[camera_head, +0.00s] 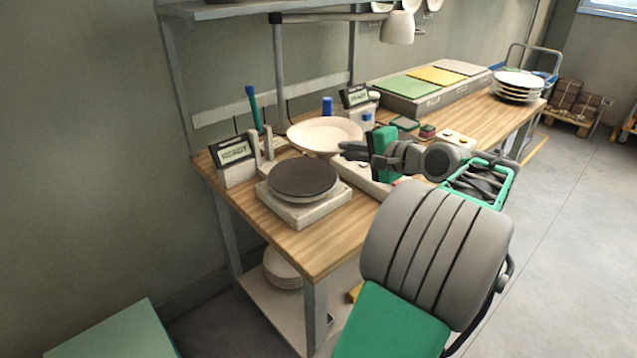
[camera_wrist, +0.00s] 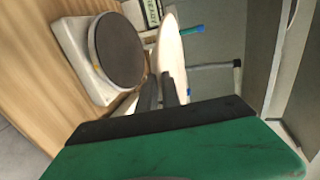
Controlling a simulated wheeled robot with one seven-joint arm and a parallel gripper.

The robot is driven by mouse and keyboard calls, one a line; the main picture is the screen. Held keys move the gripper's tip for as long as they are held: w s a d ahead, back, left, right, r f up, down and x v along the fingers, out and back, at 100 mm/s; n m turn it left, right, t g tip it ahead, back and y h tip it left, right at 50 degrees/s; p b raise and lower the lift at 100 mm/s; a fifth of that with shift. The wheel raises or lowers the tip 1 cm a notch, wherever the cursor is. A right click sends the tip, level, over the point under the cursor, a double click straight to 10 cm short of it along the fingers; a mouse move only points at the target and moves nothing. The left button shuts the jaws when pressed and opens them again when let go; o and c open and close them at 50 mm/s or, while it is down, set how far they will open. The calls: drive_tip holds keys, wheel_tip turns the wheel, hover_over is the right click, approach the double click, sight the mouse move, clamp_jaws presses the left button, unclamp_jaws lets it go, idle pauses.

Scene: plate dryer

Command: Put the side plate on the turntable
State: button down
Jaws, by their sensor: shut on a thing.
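The side plate (camera_head: 325,133) is pale cream and round. My gripper (camera_head: 352,151) is shut on its near right edge and holds it above the bench, behind and to the right of the turntable. The turntable (camera_head: 303,177) is a dark round disc on a pale square base near the bench's front left corner. In the wrist view the plate (camera_wrist: 172,58) shows almost edge-on between my fingers (camera_wrist: 160,92). The turntable disc (camera_wrist: 121,50) is to its left there, bare and apart from the plate.
A display box (camera_head: 234,158) and a stand with a teal pen (camera_head: 255,108) are beside the turntable. A tray with green and yellow panels (camera_head: 430,80) and a plate stack (camera_head: 518,84) lie farther along the bench. A green basket (camera_head: 480,183) is right of my gripper.

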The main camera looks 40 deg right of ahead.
hover_over(323, 191)
drive_tip(key=f, duration=0.5)
drive_tip(key=shift+s+d+f+b, duration=0.25)
drive_tip(key=shift+b, duration=0.05)
drive_tip(key=shift+w+a+f, duration=0.15)
drive_tip(key=shift+f, duration=0.95)
drive_tip(key=shift+w+a+f, duration=0.1)
drive_tip(key=shift+w+f, duration=0.05)
drive_tip(key=shift+f, duration=0.9)
drive_tip(key=c, duration=1.9)
unclamp_jaws()
drive_tip(key=shift+o, duration=0.4)
